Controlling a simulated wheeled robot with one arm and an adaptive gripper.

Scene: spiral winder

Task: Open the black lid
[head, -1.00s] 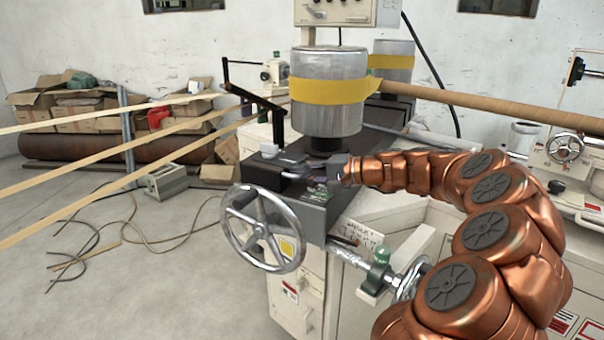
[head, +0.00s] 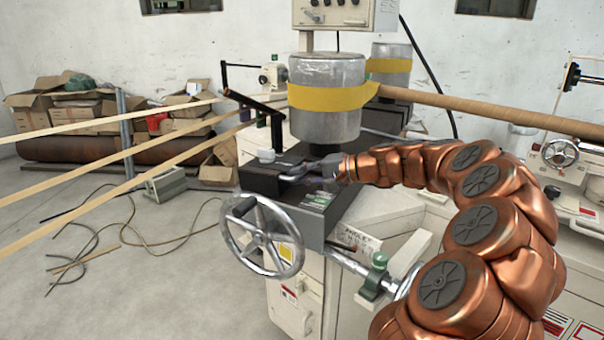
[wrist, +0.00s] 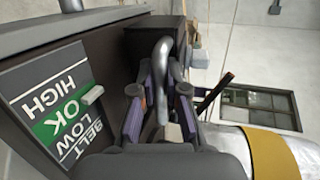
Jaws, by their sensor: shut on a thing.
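The black lid (head: 258,181) is on the dark top housing of the winder, left of the metal cylinder in the head view. It stands raised above the housing top, its dark face turned to the camera. Its curved silver handle (wrist: 164,55) shows in the wrist view. My gripper (wrist: 160,105) is shut on this handle, with one finger on each side of it. In the head view my gripper (head: 308,171) reaches the handle from the right. The exact tilt of the lid is partly hidden by my gripper.
A metal cylinder (head: 325,120) with a yellow belt stands close behind my gripper. A handwheel (head: 262,236) sits below the lid. A black bent arm (head: 255,102) rises behind it. A belt label (wrist: 60,105) lies beside the handle.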

